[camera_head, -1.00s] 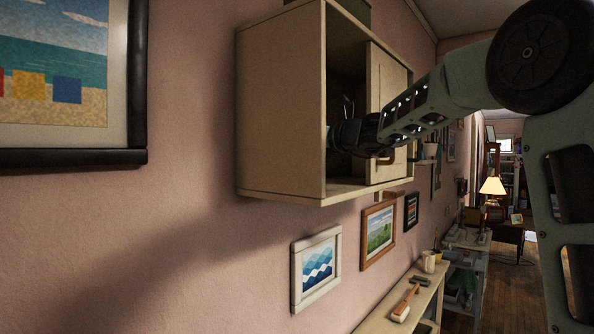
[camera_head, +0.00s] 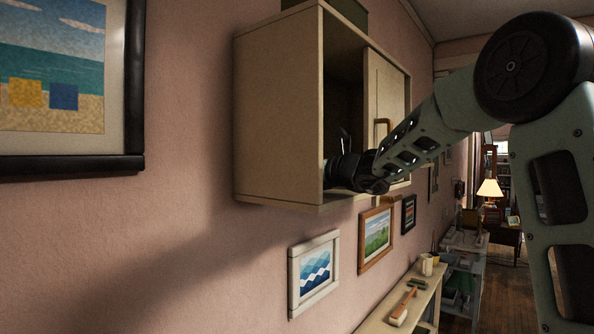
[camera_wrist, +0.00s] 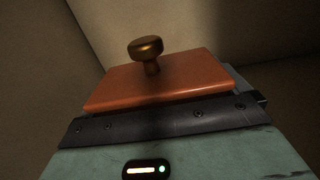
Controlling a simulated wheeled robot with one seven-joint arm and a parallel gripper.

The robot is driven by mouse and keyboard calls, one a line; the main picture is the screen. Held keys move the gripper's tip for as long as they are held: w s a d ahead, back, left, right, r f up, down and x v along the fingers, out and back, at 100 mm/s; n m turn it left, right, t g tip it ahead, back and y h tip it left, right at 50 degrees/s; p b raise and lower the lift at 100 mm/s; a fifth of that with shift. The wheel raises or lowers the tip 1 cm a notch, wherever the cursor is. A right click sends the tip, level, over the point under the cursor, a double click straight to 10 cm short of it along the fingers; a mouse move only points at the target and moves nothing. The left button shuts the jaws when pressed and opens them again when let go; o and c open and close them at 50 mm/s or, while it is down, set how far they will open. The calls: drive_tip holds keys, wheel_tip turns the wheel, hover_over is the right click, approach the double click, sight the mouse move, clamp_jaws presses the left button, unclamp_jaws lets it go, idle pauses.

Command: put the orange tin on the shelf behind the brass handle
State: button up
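The orange tin (camera_wrist: 150,82) shows in the wrist view as an orange slab-like top with a round brass knob (camera_wrist: 146,48). It lies just beyond the dark front bar of my gripper (camera_wrist: 165,118) and hides the fingers. I cannot tell whether they are closed on it. In the head view my gripper (camera_head: 342,171) is low inside the open left part of the cream wall cabinet (camera_head: 275,110), partly hidden by its side wall. The tin does not show there. The brass handle (camera_head: 382,124) is on the cabinet's sliding door (camera_head: 396,92), partly behind my arm.
The cabinet's side wall and floor edge (camera_head: 345,200) closely border my gripper. Plain cabinet walls (camera_wrist: 215,30) surround the tin in the wrist view. Framed pictures (camera_head: 314,273) hang below. A narrow table (camera_head: 378,323) with a brush and cups stands lower right.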

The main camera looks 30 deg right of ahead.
drive_tip(key=shift+r, duration=0.15)
drive_tip(key=b+v, duration=0.4)
drive_tip(key=v, duration=0.6)
drive_tip(key=shift+s+d, duration=0.1)
drive_tip(key=shift+s, duration=0.2)
drive_tip(key=shift+s+d+b, duration=0.25)
drive_tip(key=shift+s+b, duration=0.05)
drive_tip(key=shift+s, duration=0.35)
